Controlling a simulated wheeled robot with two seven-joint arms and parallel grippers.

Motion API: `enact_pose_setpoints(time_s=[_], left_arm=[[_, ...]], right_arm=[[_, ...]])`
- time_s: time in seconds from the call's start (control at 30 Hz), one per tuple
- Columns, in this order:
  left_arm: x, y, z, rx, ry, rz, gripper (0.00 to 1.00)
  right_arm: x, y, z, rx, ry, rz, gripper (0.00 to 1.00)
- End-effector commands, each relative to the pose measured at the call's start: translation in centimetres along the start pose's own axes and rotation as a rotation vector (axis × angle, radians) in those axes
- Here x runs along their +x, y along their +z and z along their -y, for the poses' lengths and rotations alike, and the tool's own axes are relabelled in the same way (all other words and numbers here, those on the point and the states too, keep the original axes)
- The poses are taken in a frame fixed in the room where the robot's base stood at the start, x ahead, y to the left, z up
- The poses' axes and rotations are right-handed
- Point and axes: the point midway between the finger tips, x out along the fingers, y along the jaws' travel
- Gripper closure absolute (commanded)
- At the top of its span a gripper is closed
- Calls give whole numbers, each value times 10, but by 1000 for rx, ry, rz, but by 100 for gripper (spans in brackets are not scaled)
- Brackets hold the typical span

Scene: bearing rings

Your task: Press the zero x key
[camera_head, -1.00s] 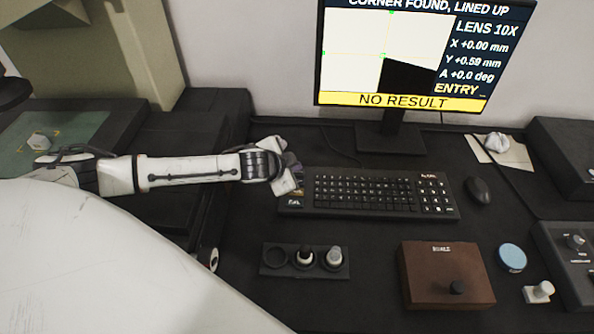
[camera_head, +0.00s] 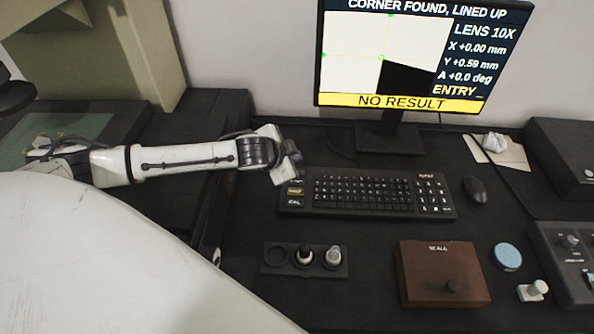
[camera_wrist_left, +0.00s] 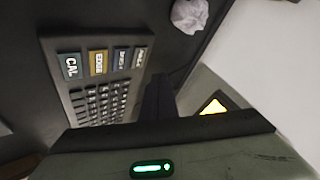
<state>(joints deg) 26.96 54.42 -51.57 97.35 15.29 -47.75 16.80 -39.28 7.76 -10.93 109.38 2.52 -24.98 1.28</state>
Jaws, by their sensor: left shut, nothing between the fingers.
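The keyboard (camera_head: 365,193) lies flat in front of the monitor. On its left end are the CAL key (camera_head: 296,203) and the yellow EDGE key (camera_head: 295,191); keys beyond them are partly obscured by my gripper. The left wrist view shows the CAL key (camera_wrist_left: 70,66), EDGE key (camera_wrist_left: 97,62), a blue-grey key (camera_wrist_left: 120,60) and a dark key (camera_wrist_left: 140,58) in a row. The blue-grey key's small label is blurred, possibly zero x. My left gripper (camera_head: 292,155) is shut and empty, above the keyboard's far left corner. My right gripper is not in view.
The monitor (camera_head: 420,55) reads X +0.00 mm, Y about +0.59 mm and NO RESULT. A mouse (camera_head: 476,189) lies right of the keyboard. A holder (camera_head: 277,270) with round pieces and a brown box (camera_head: 443,272) stand in front. Desk between them is clear.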

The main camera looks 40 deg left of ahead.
Motion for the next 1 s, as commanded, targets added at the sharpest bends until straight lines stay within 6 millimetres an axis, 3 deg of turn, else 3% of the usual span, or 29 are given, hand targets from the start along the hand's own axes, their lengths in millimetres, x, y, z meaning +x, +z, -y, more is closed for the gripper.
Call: enact_pose_setpoints(time_s=[0.27, 1.0], left_arm=[[-14, -10, 10, 0, -1, 0, 100], [-14, -10, 10, 0, 0, 0, 100]], right_arm=[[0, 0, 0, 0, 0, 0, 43], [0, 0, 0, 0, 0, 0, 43]])
